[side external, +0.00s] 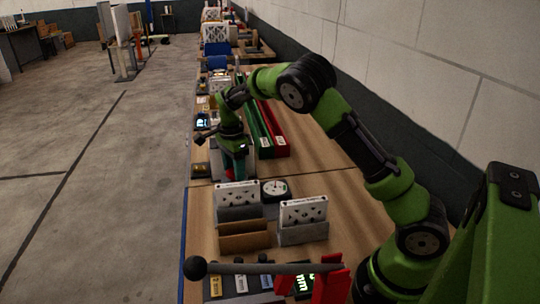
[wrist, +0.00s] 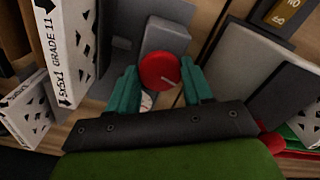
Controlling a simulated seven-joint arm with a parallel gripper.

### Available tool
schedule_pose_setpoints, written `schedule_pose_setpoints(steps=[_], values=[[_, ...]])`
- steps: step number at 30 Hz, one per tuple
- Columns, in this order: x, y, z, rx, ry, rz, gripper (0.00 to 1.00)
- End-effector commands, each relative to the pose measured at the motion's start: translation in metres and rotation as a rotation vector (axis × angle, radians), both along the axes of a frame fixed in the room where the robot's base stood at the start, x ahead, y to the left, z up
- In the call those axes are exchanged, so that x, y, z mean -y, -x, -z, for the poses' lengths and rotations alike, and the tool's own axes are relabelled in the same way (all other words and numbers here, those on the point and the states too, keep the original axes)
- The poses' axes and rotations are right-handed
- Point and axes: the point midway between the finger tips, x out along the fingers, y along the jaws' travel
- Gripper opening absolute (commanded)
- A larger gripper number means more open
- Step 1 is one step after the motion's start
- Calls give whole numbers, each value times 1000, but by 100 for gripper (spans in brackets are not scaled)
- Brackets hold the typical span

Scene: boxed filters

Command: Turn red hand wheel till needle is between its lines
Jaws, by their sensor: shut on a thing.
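A round gauge (side external: 275,189) with a white face and dark needle stands behind the filter boxes in the side view. Its lines are too small to read, so I cannot tell where the needle sits against them.
White patterned filter boxes (side external: 303,212) stand in grey holders near the gauge. A lever with a black knob (side external: 195,268) crosses the near end. Long green (side external: 256,128) and red (side external: 274,127) trays lie beyond my gripper.

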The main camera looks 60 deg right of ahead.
Motion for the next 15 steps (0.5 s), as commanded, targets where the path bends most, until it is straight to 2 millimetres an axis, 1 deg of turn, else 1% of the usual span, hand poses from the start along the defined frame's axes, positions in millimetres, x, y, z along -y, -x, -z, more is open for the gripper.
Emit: schedule_pose_setpoints(steps=[6, 15], values=[[0, 0, -1, 1, 1, 204, 20], [1, 0, -1, 1, 1, 446, 20]])
